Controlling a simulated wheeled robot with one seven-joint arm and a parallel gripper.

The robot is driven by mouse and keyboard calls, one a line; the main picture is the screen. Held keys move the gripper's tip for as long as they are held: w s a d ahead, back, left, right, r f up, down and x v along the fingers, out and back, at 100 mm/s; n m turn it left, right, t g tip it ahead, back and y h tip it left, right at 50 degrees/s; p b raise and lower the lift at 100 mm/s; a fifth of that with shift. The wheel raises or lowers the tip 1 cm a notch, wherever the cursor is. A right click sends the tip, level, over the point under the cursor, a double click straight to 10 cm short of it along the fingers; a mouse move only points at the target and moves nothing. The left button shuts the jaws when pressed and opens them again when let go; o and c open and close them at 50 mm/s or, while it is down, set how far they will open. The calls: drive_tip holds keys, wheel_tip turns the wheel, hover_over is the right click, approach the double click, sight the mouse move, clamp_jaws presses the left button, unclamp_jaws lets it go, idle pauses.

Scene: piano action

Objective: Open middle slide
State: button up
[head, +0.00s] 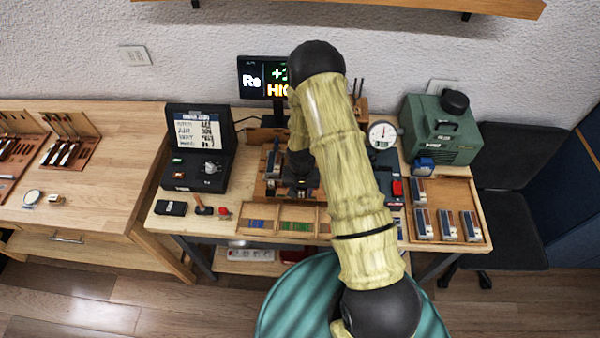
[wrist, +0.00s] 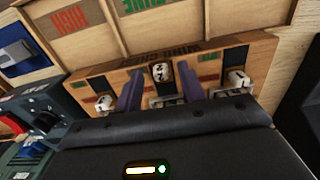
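A left knob (wrist: 103,102) and a right knob (wrist: 237,78) stand on either side. My gripper (wrist: 161,70) is open, its two purple fingers apart with the middle knob between them. I cannot tell whether either finger touches it. In the head view my gripper (head: 298,188) is at the wooden unit on the bench, mostly hidden by my arm.
A divided wooden tray (head: 284,222) lies at the bench front. A black case (head: 198,150) stands left, a dial gauge (head: 382,135) and a green machine (head: 440,130) right. A lit screen (head: 262,77) stands behind. A grey control box (wrist: 45,115) is left in the wrist view.

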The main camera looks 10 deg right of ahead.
wheel_tip(320, 180, up, 16)
drive_tip(key=b, duration=0.4)
drive_tip(key=shift+a+r, duration=0.2)
drive_tip(key=shift+r, duration=0.05)
drive_tip(key=shift+s, duration=0.1)
idle(0.4)
drive_tip(key=s+d+r+n+t+b, duration=0.1)
drive_tip(key=s+r, duration=0.6)
drive_tip(key=s, duration=0.7)
drive_tip(key=n+t+b, duration=0.1)
drive_tip(key=n, duration=0.1)
drive_tip(key=shift+s+d+r+n+t, duration=0.15)
drive_tip(key=shift+s+d+n+t, duration=0.05)
drive_tip(key=shift+s+n+t, duration=0.1)
